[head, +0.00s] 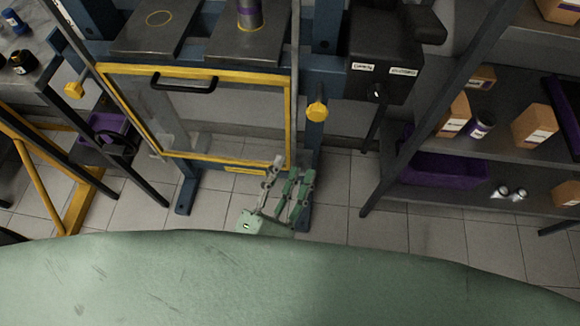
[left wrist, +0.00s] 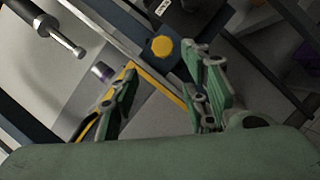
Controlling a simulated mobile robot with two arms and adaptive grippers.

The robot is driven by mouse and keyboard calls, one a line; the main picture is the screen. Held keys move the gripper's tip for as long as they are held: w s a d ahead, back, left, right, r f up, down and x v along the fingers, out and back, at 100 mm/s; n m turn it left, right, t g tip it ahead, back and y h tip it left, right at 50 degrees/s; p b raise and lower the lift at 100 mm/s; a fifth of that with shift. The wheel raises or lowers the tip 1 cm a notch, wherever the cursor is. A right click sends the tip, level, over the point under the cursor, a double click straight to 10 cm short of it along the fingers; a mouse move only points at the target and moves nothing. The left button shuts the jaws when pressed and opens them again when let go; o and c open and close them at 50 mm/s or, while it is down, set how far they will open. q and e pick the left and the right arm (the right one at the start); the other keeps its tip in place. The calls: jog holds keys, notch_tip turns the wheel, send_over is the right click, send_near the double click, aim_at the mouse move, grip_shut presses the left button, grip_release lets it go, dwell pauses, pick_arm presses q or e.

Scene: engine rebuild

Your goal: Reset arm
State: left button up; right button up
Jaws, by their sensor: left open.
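My left gripper (head: 282,190) shows in the lower middle of the head view, in front of the lower right corner of a yellow-framed clear guard (head: 195,115). Its green fingers are apart and nothing is between them. In the left wrist view the fingers (left wrist: 160,95) stand open, with the yellow frame edge and a yellow knob (left wrist: 162,46) beyond them. My right gripper is in neither view.
A shelf (head: 500,140) with boxes stands at right. Tiled floor (head: 335,225) is clear between them.

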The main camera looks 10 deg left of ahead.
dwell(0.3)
pick_arm(q)
notch_tip(320, 180, down, 22)
jog(key=a+m+g, duration=0.2)
jog(key=m+g, duration=0.4)
jog(key=m, duration=0.5)
jog(key=s+a+f+m+g+y, duration=0.1)
jog(key=s+a+f+m+g, duration=0.25)
jog(key=f, duration=0.45)
jog(key=s+a+f+m+g+y, duration=0.1)
jog(key=s+a+f+m+g, duration=0.2)
jog(key=f, duration=0.6)
jog(key=s+a+f+m+g+y, duration=0.2)
jog(key=s+a+f+m+g, duration=0.1)
jog(key=s, duration=0.7)
jog(key=s+a+f+m+g+y, duration=0.1)
jog(key=s+a+f+m+g, duration=0.3)
jog(key=s+a+f, duration=0.3)
jog(key=s+f+m, duration=0.1)
jog(key=s+f, duration=0.1)
jog(key=s, duration=0.2)
jog(key=shift+s+a+f+y, duration=0.15)
jog(key=shift+a+f+y, duration=0.15)
jog(key=shift+y, duration=0.1)
jog(key=shift+d, duration=0.1)
